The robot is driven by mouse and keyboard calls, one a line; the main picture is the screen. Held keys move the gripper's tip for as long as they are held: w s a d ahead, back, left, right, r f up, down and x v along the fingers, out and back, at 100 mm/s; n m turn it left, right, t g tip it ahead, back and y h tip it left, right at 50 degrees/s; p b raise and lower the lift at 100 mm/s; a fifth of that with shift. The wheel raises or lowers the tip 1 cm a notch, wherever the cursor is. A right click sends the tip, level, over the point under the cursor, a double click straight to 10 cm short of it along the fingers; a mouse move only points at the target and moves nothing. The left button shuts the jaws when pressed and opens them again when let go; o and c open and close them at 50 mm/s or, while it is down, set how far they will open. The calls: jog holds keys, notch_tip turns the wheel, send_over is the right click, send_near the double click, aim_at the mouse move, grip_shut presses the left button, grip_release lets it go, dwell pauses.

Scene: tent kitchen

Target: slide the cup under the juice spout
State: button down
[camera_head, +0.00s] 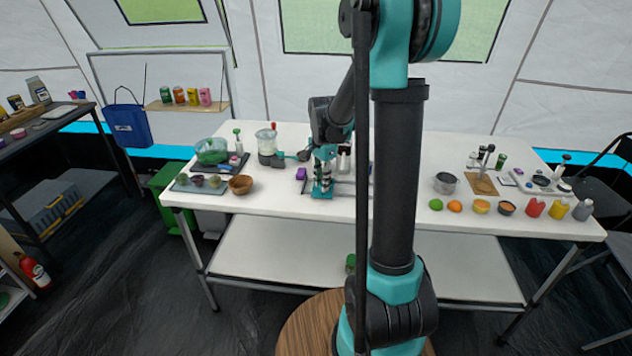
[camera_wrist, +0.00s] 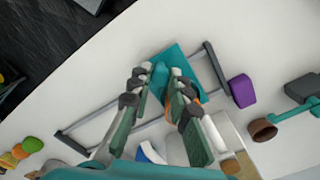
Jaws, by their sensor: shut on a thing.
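My gripper (camera_head: 322,188) is low over the white table, left of my arm column. An orange patch (camera_wrist: 180,104) shows behind the right finger. A clear-topped juice machine (camera_head: 267,143) with a grey base stands to the left of my gripper. I cannot make out its spout clearly.
A grey metal frame (camera_wrist: 85,120) lies around my gripper. A purple block (camera_wrist: 242,91) is just beside it and also shows in the head view (camera_head: 301,173). A brown bowl (camera_head: 241,185) stands left. Fruit and small bowls (camera_head: 481,206) line the right front. The near table strip is clear.

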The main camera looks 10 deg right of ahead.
jog(key=s+d, duration=0.2)
jog(key=d, duration=0.5)
jog(key=s+d, duration=0.3)
jog(key=d, duration=0.5)
jog(key=s+d, duration=0.2)
jog(key=d, duration=0.5)
jog(key=shift+s+d, duration=0.15)
jog(key=shift+d, duration=0.1)
jog(key=c, duration=1.4)
grip_release()
jog(key=shift+d, duration=0.1)
jog(key=shift+r, duration=0.1)
notch_tip(320, 180, up, 12)
jog(key=shift+f, duration=0.1)
